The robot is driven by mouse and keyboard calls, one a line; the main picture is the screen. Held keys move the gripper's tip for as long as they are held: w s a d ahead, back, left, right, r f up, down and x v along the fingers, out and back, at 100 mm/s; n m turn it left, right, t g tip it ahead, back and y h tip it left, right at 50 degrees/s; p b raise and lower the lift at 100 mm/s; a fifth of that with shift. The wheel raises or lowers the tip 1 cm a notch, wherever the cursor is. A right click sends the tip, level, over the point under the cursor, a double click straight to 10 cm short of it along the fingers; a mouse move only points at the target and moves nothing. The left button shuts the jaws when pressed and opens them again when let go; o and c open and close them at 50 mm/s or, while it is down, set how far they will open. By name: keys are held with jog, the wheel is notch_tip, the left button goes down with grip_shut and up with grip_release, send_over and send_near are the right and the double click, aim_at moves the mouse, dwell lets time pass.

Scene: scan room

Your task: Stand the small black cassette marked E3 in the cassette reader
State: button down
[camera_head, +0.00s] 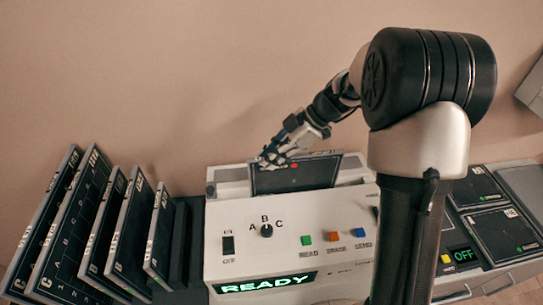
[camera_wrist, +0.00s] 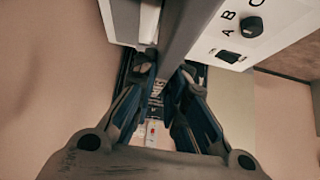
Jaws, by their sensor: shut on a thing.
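A small black cassette (camera_head: 297,176) with a red dot stands upright, slightly tilted in the picture, at the slot in the top of the white cassette reader (camera_head: 230,208). I cannot read its mark, and its lower part is hidden by the reader's front. My gripper (camera_head: 277,155) is shut on the cassette's upper left edge. In the wrist view the fingertips (camera_wrist: 167,70) close on the cassette, whose grey edge (camera_wrist: 192,28) runs up between the reader's white parts. I cannot tell how deep it sits in the slot.
The reader's front has a switch (camera_head: 228,244), a knob (camera_head: 266,230), coloured buttons and a lit READY display (camera_head: 265,284). Several larger cassettes lean in a rack (camera_head: 178,250) at left. Flat black panels (camera_head: 502,234) and an OFF display (camera_head: 463,255) lie at right. My arm covers the reader's right side.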

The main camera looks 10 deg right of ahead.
aim_at(301, 155)
notch_tip(301, 155, down, 5)
jog(key=b, duration=0.5)
jog(key=shift+r, duration=0.15)
dwell(0.7)
jog(key=c, duration=1.5)
grip_release()
jog(key=shift+c, duration=0.2)
jog(key=v, duration=1.2)
